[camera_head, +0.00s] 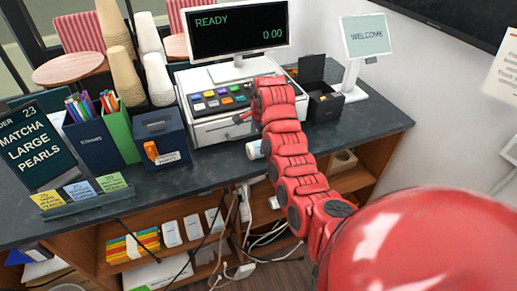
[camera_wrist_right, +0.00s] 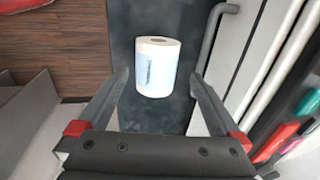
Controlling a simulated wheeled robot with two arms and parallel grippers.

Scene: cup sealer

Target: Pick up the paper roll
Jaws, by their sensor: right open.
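My right gripper (camera_wrist_right: 160,76) is open and empty, with one finger on each side of the roll in the picture. Dark gaps show between the roll and both fingers. In the head view the right gripper is mostly hidden by its own arm. My left gripper is not in view.
The cash register (camera_head: 213,104) stands just behind the roll. A black open box (camera_head: 323,103) and a welcome display (camera_head: 366,36) are at right. A blue box (camera_head: 162,138), cup stacks (camera_head: 124,75) and a menu sign (camera_head: 30,150) fill the left. Open shelves sit below the counter.

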